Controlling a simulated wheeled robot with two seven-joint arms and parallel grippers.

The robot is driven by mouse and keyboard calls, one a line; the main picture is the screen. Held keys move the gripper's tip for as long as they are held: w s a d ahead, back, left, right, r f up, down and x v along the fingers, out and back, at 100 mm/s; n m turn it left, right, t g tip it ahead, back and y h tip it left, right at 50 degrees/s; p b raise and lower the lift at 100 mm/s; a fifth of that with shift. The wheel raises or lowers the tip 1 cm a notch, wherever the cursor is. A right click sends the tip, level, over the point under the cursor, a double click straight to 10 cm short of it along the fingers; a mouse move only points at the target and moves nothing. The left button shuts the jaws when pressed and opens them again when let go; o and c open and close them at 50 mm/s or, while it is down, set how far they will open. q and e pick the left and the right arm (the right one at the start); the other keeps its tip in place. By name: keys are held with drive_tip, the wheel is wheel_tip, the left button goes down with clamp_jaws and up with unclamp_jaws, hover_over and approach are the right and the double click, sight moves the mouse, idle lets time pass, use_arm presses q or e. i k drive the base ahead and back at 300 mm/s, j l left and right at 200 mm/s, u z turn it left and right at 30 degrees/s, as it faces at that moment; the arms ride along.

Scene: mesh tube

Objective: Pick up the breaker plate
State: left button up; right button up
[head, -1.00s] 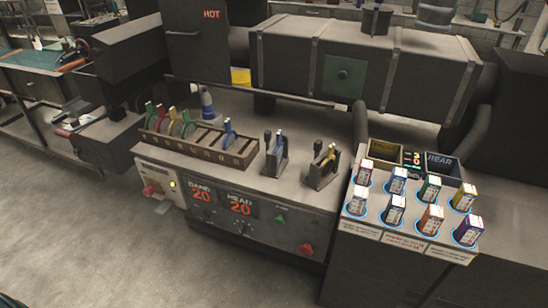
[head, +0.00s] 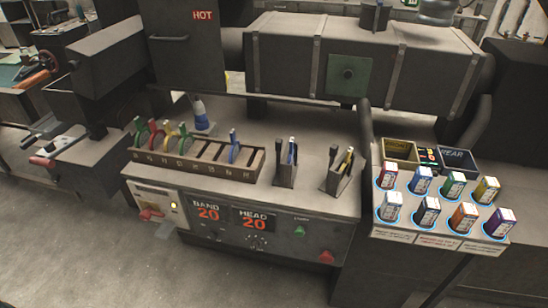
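A slotted brown rack (head: 200,165) stands on the machine's front ledge. It holds several thin upright plates: green (head: 139,131), red (head: 148,129), yellow (head: 167,132), another green (head: 185,138), and a blue one (head: 234,147) apart to the right. Several slots between them are empty. I cannot tell for certain which of these is the breaker plate. Neither of my grippers shows in the head view.
Two small tool holders (head: 286,170) (head: 338,178) stand right of the rack. A blue-and-white cone-shaped bottle (head: 199,113) is behind it. Farther right, several boxes (head: 427,212) stand on a panel below two open bins (head: 400,150). A HOT-marked cabinet (head: 187,45) rises behind.

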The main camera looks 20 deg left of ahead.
sight(285, 176)
drive_tip(key=j+z, duration=0.25)
drive_tip(key=j, duration=0.7)
drive_tip(key=k+j+z, duration=0.2)
drive_tip(key=j, duration=0.75)
drive_tip(key=i, duration=0.1)
